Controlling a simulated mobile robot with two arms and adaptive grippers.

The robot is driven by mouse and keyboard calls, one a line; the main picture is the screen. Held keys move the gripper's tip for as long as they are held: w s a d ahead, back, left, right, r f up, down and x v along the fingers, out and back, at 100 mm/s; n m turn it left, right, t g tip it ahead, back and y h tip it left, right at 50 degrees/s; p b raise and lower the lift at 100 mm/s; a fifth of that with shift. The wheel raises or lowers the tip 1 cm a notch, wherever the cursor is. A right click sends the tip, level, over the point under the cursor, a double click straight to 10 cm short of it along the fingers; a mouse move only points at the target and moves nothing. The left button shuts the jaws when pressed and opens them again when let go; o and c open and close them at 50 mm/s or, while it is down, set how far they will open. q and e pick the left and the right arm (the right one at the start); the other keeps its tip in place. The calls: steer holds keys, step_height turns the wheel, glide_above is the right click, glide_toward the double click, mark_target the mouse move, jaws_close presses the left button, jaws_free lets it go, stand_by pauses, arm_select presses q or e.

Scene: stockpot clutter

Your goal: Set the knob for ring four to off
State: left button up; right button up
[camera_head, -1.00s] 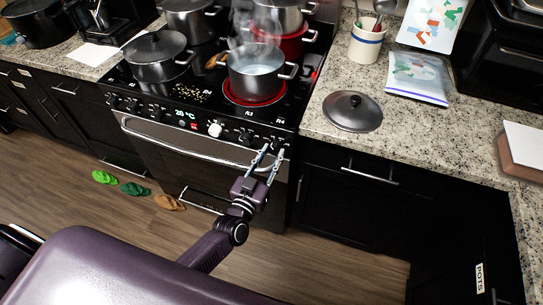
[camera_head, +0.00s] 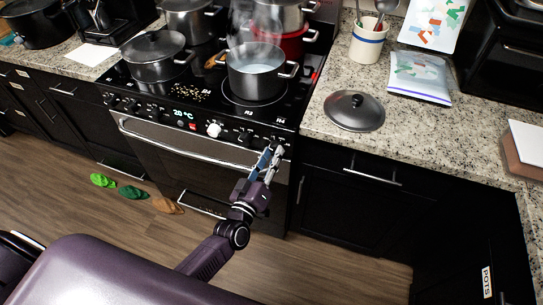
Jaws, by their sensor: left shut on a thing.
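The stove (camera_head: 215,105) has a front panel with a row of knobs and a lit display reading about 20 °C. My left gripper (camera_head: 273,150) reaches up to the right end of this panel, below the R4 label (camera_head: 279,121). Its fingers are shut on the knob for ring four, which they mostly hide, so its pointer cannot be read. A steaming pot (camera_head: 256,82) stands on the front right ring (camera_head: 254,98), which shows dark with a pale outline. My right gripper is not in view.
A white knob (camera_head: 214,130) sits further left on the panel. The oven handle (camera_head: 190,148) runs just below the panel, close to my gripper. A lidded pot (camera_head: 153,62) and other pots crowd the stove. A loose lid (camera_head: 354,111) lies on the right counter.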

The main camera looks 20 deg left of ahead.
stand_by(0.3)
arm_select(q)
steer(key=o, duration=1.1)
steer(key=shift+o, duration=0.2)
steer(key=s+a, duration=0.1)
steer(key=s, duration=1.1)
steer(key=shift+f, duration=0.35)
